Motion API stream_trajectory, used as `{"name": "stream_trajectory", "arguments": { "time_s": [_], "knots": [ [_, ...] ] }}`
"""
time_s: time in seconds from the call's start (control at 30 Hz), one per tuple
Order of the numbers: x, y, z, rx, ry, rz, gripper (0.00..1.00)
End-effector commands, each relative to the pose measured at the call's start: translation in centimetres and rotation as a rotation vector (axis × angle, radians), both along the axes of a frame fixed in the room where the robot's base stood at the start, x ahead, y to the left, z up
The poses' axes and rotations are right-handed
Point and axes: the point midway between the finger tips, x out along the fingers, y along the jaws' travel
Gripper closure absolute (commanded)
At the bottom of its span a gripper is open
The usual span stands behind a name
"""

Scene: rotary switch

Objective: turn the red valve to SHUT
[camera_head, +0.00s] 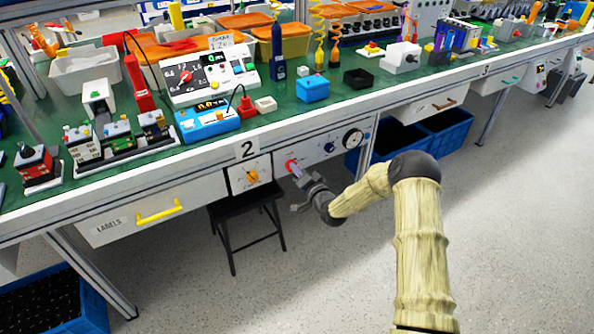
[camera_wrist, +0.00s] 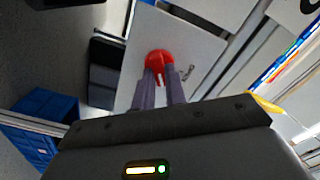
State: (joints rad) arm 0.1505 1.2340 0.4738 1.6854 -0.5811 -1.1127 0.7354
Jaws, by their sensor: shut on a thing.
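The red valve (camera_wrist: 160,62) is a round red knob on a pale panel, between my fingertips in the wrist view. In the head view the valve (camera_head: 291,164) shows as a small red patch on the bench's front panel, partly hidden by my gripper. My gripper (camera_head: 297,170) reaches the panel from the front right. In the wrist view my gripper (camera_wrist: 163,80) has its two grey fingers shut on the valve, one on each side. Marks beside the valve are too small to read.
An orange knob (camera_head: 252,177) sits on a white plate left of the valve. A round dial (camera_head: 352,139) is to the right. A black stool (camera_head: 245,205) stands below. Blue crates (camera_head: 446,130) lie under the bench. The floor in front is clear.

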Motion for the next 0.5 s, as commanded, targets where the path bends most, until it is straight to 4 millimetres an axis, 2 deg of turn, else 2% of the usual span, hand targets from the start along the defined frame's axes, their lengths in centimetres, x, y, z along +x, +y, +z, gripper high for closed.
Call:
{"name": "stream_trajectory", "arguments": {
  "time_s": [0.5],
  "knots": [
    [0.03,-0.18,-0.33,0.377,0.256,-0.002,1.0]
  ]
}}
